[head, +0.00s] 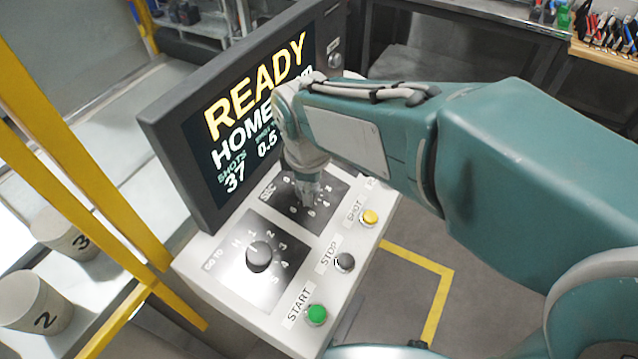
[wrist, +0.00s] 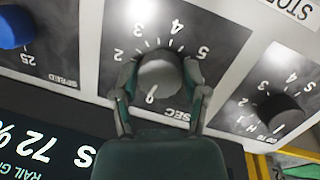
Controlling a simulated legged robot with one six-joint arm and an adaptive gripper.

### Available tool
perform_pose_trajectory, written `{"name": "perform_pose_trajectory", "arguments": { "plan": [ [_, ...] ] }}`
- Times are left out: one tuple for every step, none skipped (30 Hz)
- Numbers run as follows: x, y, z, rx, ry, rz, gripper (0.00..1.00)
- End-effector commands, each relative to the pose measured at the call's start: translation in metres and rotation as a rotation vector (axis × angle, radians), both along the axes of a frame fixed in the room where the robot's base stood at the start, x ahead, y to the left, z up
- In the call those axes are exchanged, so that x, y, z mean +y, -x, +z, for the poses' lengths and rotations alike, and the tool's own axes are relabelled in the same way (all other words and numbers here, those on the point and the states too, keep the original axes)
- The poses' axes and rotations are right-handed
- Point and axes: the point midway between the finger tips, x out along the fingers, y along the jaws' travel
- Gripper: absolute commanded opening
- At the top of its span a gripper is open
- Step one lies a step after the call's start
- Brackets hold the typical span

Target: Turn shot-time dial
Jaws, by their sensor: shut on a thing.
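The shot-time dial (wrist: 160,72) is a round grey knob on a dark plate marked SEC, with 2, 3, 4 and 5 around it in the wrist view. My gripper (wrist: 160,80) reaches over it with one finger on each side, shut on the knob. In the head view my gripper (head: 309,190) points down onto the SEC plate (head: 328,211), and my fingers and wrist hide most of the knob.
The GO TO knob (head: 259,257) is beside it, also in the wrist view (wrist: 280,107). A blue SPEED knob (wrist: 14,27) is on the other side. START (head: 317,314), STOP (head: 345,262) and SHOT (head: 370,217) buttons line the front. The READY screen (head: 250,110) stands close behind.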

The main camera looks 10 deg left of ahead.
Motion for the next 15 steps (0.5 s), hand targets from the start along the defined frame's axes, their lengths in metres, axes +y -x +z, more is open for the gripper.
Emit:
{"name": "perform_pose_trajectory", "arguments": {
  "plan": [
    [0.0001,0.0034,-0.0029,0.003,0.007,0.033,0.10],
    [0.0001,0.0035,-0.0031,-0.001,0.009,0.051,0.10],
    [0.0002,0.0036,-0.0031,-0.007,0.011,0.074,0.10],
    [0.0004,0.0036,-0.0032,-0.010,0.012,0.091,0.10],
    [0.0004,0.0037,-0.0032,-0.014,0.014,0.106,0.10],
    [0.0005,0.0038,-0.0032,-0.018,0.016,0.125,0.10],
    [0.0005,0.0040,-0.0031,-0.020,0.017,0.137,0.10],
    [0.0005,0.0040,-0.0031,-0.024,0.018,0.148,0.10],
    [0.0006,0.0040,-0.0031,-0.026,0.020,0.162,0.10],
    [0.0006,0.0041,-0.0030,-0.029,0.020,0.170,0.10],
    [0.0007,0.0042,-0.0031,-0.031,0.021,0.178,0.10],
    [0.0008,0.0042,-0.0031,-0.034,0.022,0.188,0.10],
    [0.0008,0.0043,-0.0030,-0.035,0.022,0.194,0.10],
    [0.0008,0.0043,-0.0030,-0.036,0.023,0.199,0.10],
    [0.0009,0.0044,-0.0030,-0.037,0.024,0.204,0.10]
  ]
}}
